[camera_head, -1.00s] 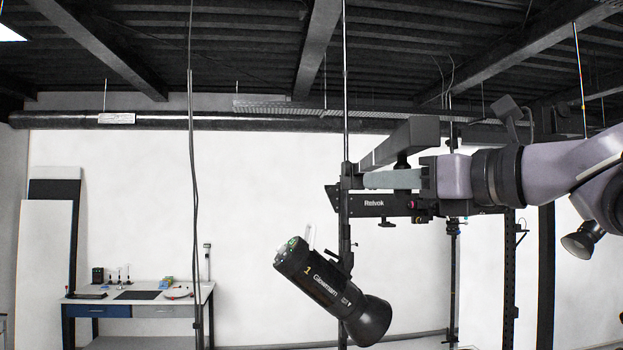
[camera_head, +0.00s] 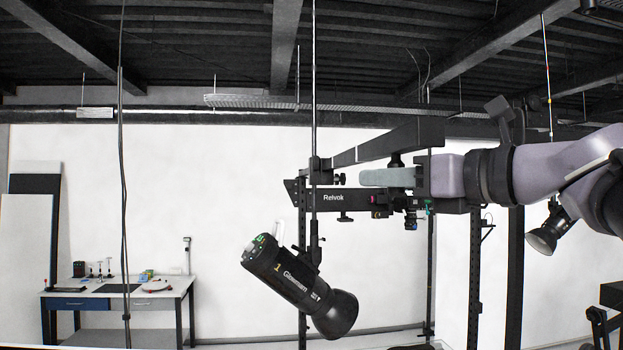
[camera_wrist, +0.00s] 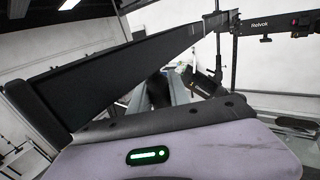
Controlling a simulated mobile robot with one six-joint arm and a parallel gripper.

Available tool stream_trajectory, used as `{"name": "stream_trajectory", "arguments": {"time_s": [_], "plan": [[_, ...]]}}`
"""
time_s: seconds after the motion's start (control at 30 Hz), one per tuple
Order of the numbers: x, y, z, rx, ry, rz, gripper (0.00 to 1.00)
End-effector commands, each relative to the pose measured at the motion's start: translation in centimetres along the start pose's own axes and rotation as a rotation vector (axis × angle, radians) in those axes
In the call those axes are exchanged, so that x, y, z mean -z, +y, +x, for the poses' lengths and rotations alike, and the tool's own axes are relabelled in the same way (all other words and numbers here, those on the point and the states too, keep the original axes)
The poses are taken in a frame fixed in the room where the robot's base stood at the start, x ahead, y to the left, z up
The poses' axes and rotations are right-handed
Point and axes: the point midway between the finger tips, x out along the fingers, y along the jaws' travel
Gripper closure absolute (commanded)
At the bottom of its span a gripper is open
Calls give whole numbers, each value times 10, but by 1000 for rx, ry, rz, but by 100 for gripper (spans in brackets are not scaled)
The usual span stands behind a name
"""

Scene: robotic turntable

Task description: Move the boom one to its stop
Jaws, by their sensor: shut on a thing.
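The black boom (camera_head: 410,140) crosses the upper middle of the head view, with a horizontal beam marked Relvok (camera_head: 333,198) below it. A black lamp marked 1 (camera_head: 297,286) hangs tilted from its left end, wide mouth down to the right. My gripper (camera_head: 387,178) comes in from the right, its grey-green fingers lying between the two beams. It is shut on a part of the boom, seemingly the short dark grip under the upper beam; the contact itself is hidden.
A workbench (camera_head: 105,294) with small items stands at the back left. A dark cable (camera_head: 123,200) hangs left of the lamp. Another lamp (camera_head: 545,236) hangs below my arm at the right. Dark upright posts (camera_head: 475,270) stand behind the boom. The space between cable and lamp looks clear.

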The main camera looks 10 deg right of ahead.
Motion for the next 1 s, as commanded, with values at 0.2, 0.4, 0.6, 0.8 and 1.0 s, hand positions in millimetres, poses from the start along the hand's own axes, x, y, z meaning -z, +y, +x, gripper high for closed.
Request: {"name": "stream_trajectory", "arguments": {"time_s": [0.2,0.4,0.6,0.8,1.0], "plan": [[-1,1,0,-1,-2,0,100],[-1,1,0,-1,-1,0,56],[-1,0,0,0,-1,0,56],[0,-1,-10,3,-1,-1,56],[3,-2,-56,8,-1,-1,56]]}}
